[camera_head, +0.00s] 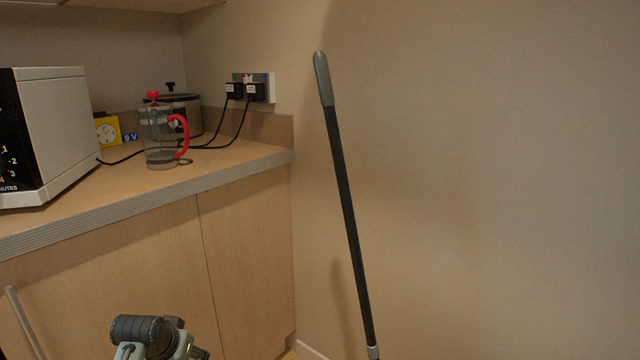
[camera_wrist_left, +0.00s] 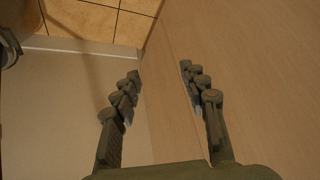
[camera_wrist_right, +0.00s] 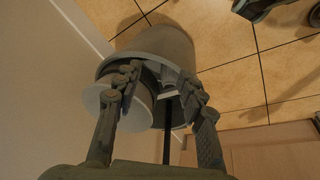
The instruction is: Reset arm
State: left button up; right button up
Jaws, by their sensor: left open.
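My left gripper (camera_wrist_left: 160,75) is open in the left wrist view, its fingers apart with nothing held between them. A pale cabinet edge and floor show beyond it. My right gripper (camera_wrist_right: 158,78) has its fingers spread apart in the right wrist view. A grey bucket-like container (camera_wrist_right: 160,45) and a thin dark pole (camera_wrist_right: 167,140) show beyond or between these fingers; no finger visibly closes on the pole. In the head view, one of my arm links (camera_head: 150,335) shows at the bottom left; no fingers are clearly visible there.
A long dark pole with a grey grip (camera_head: 346,200) stands tilted near the wall. The counter (camera_head: 225,165) at left holds a microwave (camera_head: 70,125), a glass jug with red handle (camera_head: 160,140) and a pot (camera_head: 190,115). Tiled floor (camera_wrist_right: 230,80) shows below.

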pick_arm(q)
jog(key=s+f+g, duration=0.1)
jog(key=s+f, duration=0.4)
jog(key=s, duration=0.5)
jog(key=s+f+g, duration=0.1)
jog(key=s+f, duration=0.4)
jog(key=s, duration=0.4)
jog(key=s+f+g+y, duration=0.1)
jog(key=s+f, duration=0.4)
jog(key=s, duration=0.5)
jog(key=shift+s+d+f+g, duration=0.3)
jog(key=shift+s+d, duration=0.05)
jog(key=shift+d, duration=0.1)
